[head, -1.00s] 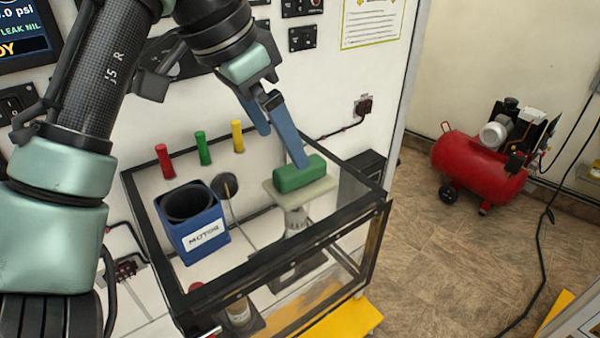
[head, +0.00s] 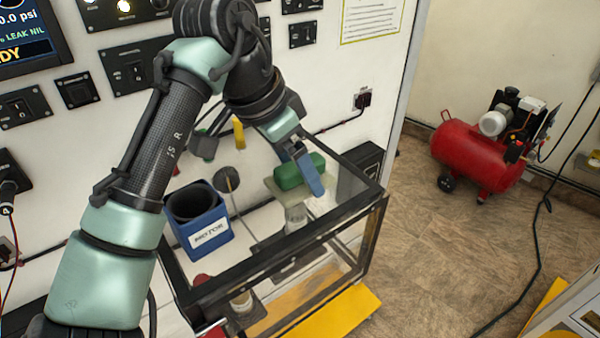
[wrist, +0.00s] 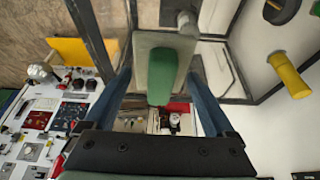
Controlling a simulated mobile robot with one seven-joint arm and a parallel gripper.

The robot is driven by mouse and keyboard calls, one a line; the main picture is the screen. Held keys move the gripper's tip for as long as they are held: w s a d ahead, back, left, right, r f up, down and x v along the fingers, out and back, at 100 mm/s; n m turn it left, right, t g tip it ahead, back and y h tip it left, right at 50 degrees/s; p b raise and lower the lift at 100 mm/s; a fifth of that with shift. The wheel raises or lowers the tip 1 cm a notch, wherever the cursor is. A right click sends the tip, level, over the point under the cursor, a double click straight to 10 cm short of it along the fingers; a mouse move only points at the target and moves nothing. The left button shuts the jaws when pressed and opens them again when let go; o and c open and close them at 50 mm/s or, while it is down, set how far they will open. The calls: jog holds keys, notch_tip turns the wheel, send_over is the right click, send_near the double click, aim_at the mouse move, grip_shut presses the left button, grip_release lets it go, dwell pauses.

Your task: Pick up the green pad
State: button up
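The green pad (head: 287,176) lies on a small pale plate (head: 325,203) on a post at the right part of the clear-topped case. My gripper (head: 303,178) is low at the pad, with one blue finger in front of it; the other finger is mostly hidden in the head view. In the wrist view, the pad (wrist: 163,75) lies between the two widely spread fingers of my gripper (wrist: 160,82), with gaps on both sides. The gripper is open and holds nothing.
A blue box labelled MOTOR (head: 203,238) and a dark round disc on a stalk (head: 227,179) stand left of the pad. A yellow peg (head: 239,133) is behind. The case's dark frame (head: 345,215) surrounds the area. A red compressor (head: 470,155) stands on open floor at right.

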jog(key=c, duration=0.9)
notch_tip(320, 180, up, 10)
jog(key=shift+r+b, duration=0.1)
jog(key=shift+b, duration=0.95)
